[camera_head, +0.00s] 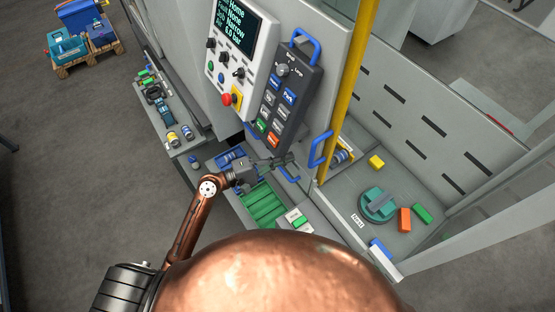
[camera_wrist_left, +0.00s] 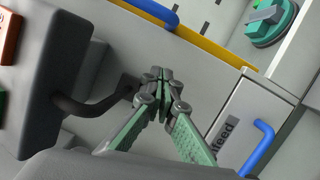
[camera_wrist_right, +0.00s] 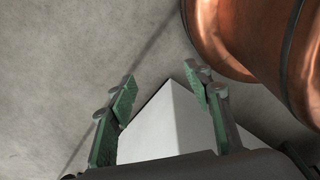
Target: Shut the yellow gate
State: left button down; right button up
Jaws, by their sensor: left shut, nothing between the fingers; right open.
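The yellow gate edge (camera_head: 350,90) is a tall yellow strip running down the machine front; it also crosses the left wrist view (camera_wrist_left: 215,52). A blue gate handle (camera_head: 319,150) sits just left of the strip and shows at the top of the left wrist view (camera_wrist_left: 155,12). Right of the strip the bay is exposed. My left gripper (camera_head: 288,160) is shut and empty, left of and slightly below the handle, apart from it; its closed tips (camera_wrist_left: 160,75) point toward the panel. My right gripper (camera_wrist_right: 163,88) is open and empty, away from the gate.
A dark button pendant (camera_head: 278,95) hangs just above my left gripper. A drawer handle (camera_wrist_left: 260,145) is close on its right in the wrist view. The bay holds a teal fixture (camera_head: 378,204) and loose coloured blocks. A green tray (camera_head: 262,205) lies below.

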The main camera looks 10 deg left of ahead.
pick_arm(q)
jog(key=p+x, duration=0.1)
jog(key=x, duration=0.2)
jog(key=shift+w+d+r, duration=0.15)
jog(key=shift+w+d, duration=0.05)
jog(key=shift+d, duration=0.15)
jog(key=s+d+p, duration=0.2)
jog(key=d, duration=0.1)
jog(key=shift+s+r, duration=0.15)
jog(key=shift+s, duration=0.1)
pick_arm(e)
jog(key=r, duration=0.2)
jog(key=w+r, duration=0.1)
jog(key=shift+d+r, duration=0.25)
jog(key=shift+d, duration=0.1)
